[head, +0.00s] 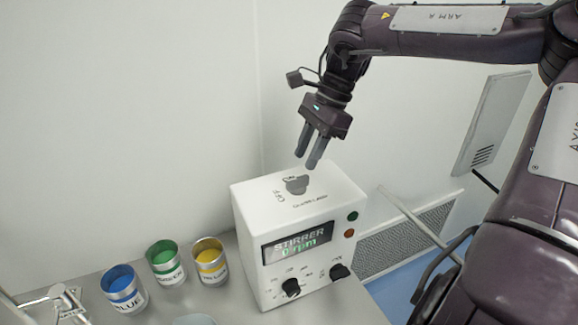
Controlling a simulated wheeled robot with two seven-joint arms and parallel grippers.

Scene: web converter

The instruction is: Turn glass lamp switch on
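The glass lamp switch (297,184) is a dark rotary knob on the top face of a white stirrer box (250,215). Small printed labels surround it, and one side seems to read OFF. My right gripper (306,161) is just above the knob, pointing down, with its two grey fingers a little apart and nothing between them. The fingertips look clear of the knob. My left gripper is not in view.
Metal stand parts are at lower left. A wall is behind.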

